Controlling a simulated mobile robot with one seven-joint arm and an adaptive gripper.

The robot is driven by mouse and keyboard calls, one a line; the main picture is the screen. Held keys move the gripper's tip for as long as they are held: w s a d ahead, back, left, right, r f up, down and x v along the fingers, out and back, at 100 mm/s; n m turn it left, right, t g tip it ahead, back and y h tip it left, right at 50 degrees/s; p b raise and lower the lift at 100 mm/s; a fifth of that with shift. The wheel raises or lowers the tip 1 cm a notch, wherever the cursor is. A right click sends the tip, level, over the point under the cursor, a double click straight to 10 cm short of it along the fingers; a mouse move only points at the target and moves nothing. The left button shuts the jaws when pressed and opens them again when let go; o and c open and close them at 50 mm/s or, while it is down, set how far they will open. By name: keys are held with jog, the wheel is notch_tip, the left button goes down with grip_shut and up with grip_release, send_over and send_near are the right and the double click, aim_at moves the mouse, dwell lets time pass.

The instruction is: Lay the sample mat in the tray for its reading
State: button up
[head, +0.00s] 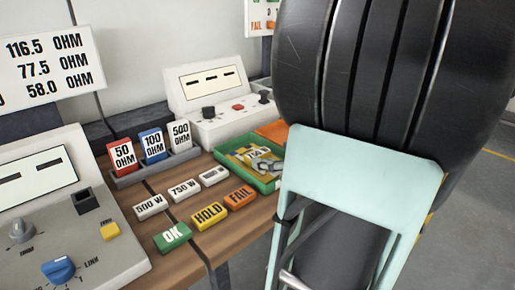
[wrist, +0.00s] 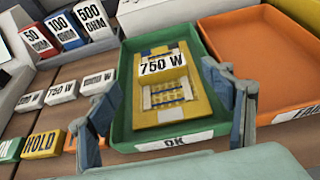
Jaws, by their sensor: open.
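The sample mat, a yellow panel (wrist: 186,104) with blue and pale mesh strips, lies inside the green tray (wrist: 122,118) in the wrist view. A white label reading 750 W (wrist: 163,64) is on its upper part. The green tray's front label reads OK (wrist: 174,141). My gripper (wrist: 167,110) is open, one finger on each side of the mat, with nothing visibly held between them. Whether the fingers touch the tray is unclear. In the head view the green tray (head: 272,186) is partly hidden behind my arm, and the mat shows only in part.
An orange tray (wrist: 262,50) stands right of the green one. Left are red, blue and white OHM blocks (head: 152,145), white W blocks (head: 185,190) and OK, HOLD, FAIL blocks (head: 208,215). Two meters with dashed displays (head: 212,78) stand behind and left. A sign (head: 45,68) lists OHM values.

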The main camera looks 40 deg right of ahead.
jog(key=v, duration=0.4)
jog(key=shift+s+r+p, duration=0.15)
jog(key=shift+s+p, duration=0.2)
jog(key=shift+p, duration=0.05)
